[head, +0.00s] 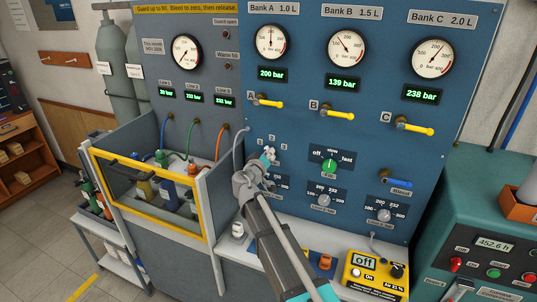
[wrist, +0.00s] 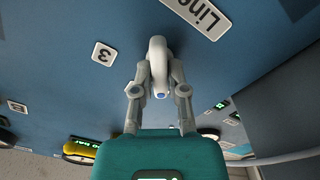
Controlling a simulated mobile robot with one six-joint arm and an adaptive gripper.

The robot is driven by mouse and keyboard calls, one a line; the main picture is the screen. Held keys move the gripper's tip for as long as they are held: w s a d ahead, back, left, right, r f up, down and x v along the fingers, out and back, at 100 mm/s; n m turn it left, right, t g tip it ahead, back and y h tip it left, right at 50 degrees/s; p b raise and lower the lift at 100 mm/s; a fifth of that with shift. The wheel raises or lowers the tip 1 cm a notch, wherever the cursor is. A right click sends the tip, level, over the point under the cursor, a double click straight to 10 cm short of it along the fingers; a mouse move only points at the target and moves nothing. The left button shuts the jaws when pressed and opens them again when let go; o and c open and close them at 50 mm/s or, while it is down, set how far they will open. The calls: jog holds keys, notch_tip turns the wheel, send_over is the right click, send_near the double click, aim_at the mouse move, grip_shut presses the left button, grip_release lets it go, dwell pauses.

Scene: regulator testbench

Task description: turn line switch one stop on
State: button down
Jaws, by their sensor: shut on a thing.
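The line switch (wrist: 157,48) shows in the wrist view as a pale grey rounded knob on the blue panel. My gripper (wrist: 158,82) is shut on it, one finger on each side. In the head view my gripper (head: 264,163) is at the panel below Bank A and covers most of the switch. The small number plates 1, 2 and 3 stand around the switch there. The wrist view shows plate 3 (wrist: 103,53) beside the knob and a tilted "Line" plate (wrist: 198,17) close by. I cannot tell which number the switch points to.
The Bleed lever (head: 397,181), the green fast/off knob (head: 330,167) and two grey regulator knobs (head: 324,200) are to the right. Yellow bank levers (head: 268,103) are above. The yellow-framed guard box (head: 150,185) is at left, and a yellow device (head: 375,275) sits below right.

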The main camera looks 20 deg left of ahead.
jog(key=shift+f+n, duration=0.1)
jog(key=shift+n, duration=2.1)
jog(key=c, duration=0.7)
grip_release()
jog(key=shift+a, duration=0.1)
jog(key=shift+o, duration=0.2)
jog(key=s, duration=1.2)
jog(key=shift+a, duration=0.45)
jog(key=shift+d, duration=0.1)
